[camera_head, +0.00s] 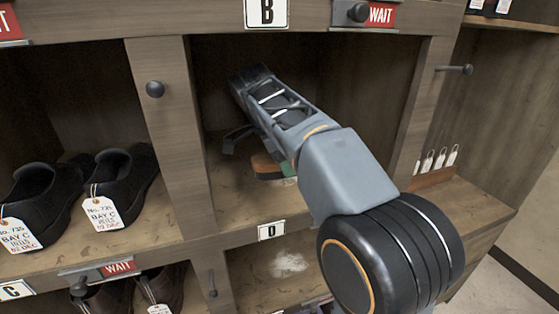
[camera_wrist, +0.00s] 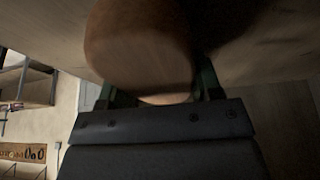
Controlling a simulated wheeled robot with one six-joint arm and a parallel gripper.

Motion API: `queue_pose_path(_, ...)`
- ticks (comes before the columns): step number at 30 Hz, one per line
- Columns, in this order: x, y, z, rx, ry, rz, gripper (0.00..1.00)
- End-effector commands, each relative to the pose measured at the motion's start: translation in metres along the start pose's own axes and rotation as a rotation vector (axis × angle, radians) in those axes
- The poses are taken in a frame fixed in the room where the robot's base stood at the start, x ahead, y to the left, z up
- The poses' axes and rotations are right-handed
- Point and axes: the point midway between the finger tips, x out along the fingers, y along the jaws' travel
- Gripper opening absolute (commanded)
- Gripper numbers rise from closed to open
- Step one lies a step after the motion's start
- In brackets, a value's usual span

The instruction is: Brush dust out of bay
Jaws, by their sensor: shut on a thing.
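A brush (camera_head: 267,168) with a brown wooden body is low inside the bay under the B label, just above or on its floor; I cannot tell if it touches. My gripper (camera_head: 262,148) reaches into this bay from the front right and is shut on the brush. In the wrist view the brush's rounded brown body (camera_wrist: 140,50) fills the upper middle, between the green fingers of my gripper (camera_wrist: 160,92). A pale patch of dust (camera_head: 290,182) shows on the bay floor by the brush, partly hidden by my arm. Another pale dust patch (camera_head: 289,264) lies in the bay under the D label.
Wooden dividers (camera_head: 175,120) with knobs stand on both sides of the bay. Tagged dark shoes (camera_head: 120,180) sit in the left bay. A red WAIT sign (camera_head: 118,268) is on the shelf edge below. White tags (camera_head: 440,159) stand in a holder at right.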

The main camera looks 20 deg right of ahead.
Motion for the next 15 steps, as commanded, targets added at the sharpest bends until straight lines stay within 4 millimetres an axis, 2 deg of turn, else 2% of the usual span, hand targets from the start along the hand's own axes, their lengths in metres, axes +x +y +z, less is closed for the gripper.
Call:
queue_pose_path(9,0.011,-0.002,-0.024,0.001,0.001,-0.001,0.13)
queue_pose_path(15,0.015,-0.002,-0.030,-0.001,0.001,0.000,0.13)
